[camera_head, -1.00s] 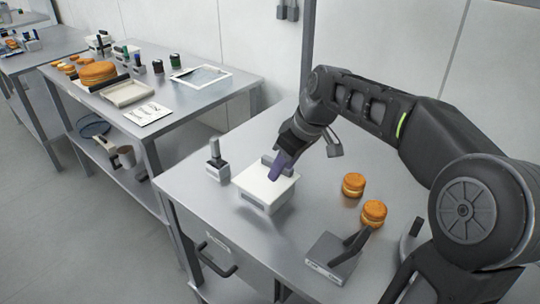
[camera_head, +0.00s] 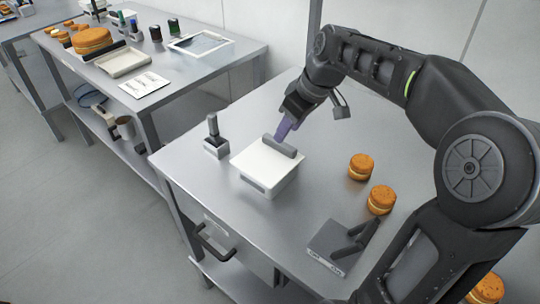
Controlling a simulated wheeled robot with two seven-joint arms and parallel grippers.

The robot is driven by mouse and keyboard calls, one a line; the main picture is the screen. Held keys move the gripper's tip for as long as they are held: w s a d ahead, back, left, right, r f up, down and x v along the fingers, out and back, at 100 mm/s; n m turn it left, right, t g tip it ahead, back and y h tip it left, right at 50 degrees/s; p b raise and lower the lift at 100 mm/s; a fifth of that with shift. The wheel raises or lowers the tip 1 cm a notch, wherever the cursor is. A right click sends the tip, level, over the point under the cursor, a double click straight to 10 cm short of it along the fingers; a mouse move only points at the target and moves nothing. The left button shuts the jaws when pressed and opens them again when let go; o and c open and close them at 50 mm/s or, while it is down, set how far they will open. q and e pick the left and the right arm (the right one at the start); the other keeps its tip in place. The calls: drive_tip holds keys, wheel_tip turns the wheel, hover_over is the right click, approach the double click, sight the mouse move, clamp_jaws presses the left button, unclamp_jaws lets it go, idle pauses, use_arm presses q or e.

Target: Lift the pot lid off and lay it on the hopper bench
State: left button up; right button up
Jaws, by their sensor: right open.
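A pale square pot (camera_head: 266,188) stands on the near metal bench (camera_head: 222,180). Its flat white lid (camera_head: 263,161) sits on top, with a grey bar handle (camera_head: 280,147) along its far edge. My right gripper (camera_head: 285,129), with purple fingers, is open and empty just above and behind the handle. I cannot tell whether a fingertip touches the handle. My left gripper is not in view. I cannot tell from the picture which bench is the hopper bench.
A small grey device with an upright lever (camera_head: 214,138) stands left of the pot. Two filled rounds (camera_head: 361,166) and a grey lever press (camera_head: 340,243) are to the right. Another bench (camera_head: 205,75) behind holds a tray (camera_head: 122,62), a framed panel and a card.

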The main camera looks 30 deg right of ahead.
sight(267, 157)
drive_tip(key=shift+f, duration=0.1)
drive_tip(key=shift+p+x, duration=0.5)
drive_tip(key=shift+x, duration=2)
drive_tip(key=shift+a+f, duration=0.15)
drive_tip(key=shift+a, duration=0.05)
clamp_jaws()
